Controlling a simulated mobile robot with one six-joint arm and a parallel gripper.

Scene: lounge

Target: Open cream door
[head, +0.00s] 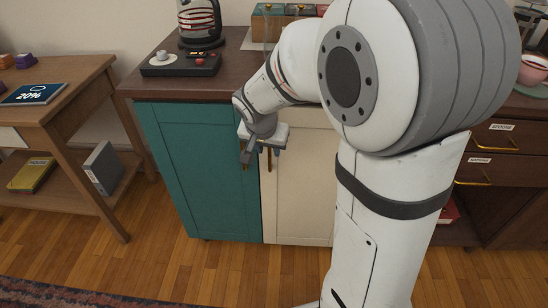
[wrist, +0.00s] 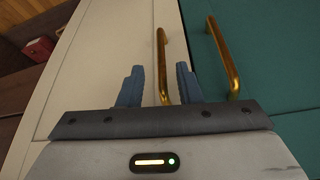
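The cream door (head: 297,195) is shut, to the right of a teal door in the low cabinet, partly hidden by my arm. It also shows in the wrist view (wrist: 105,60). Its upright brass handle (wrist: 162,60) lies in the gap between my two blue fingers. My gripper (wrist: 160,84) is open, with a finger on either side of the handle and visible space beside it. I cannot tell whether a finger touches it. In the head view my gripper (head: 257,150) is at the upper part of the doors, close to the cream door's handle.
The teal door (head: 205,170) has its own brass handle (wrist: 224,58) close beside my fingers. A dark countertop (head: 140,85) above holds a kettle (head: 200,22) and a control box (head: 182,64). A wooden side table (head: 60,105) stands left. The floor (head: 180,265) before the doors is clear.

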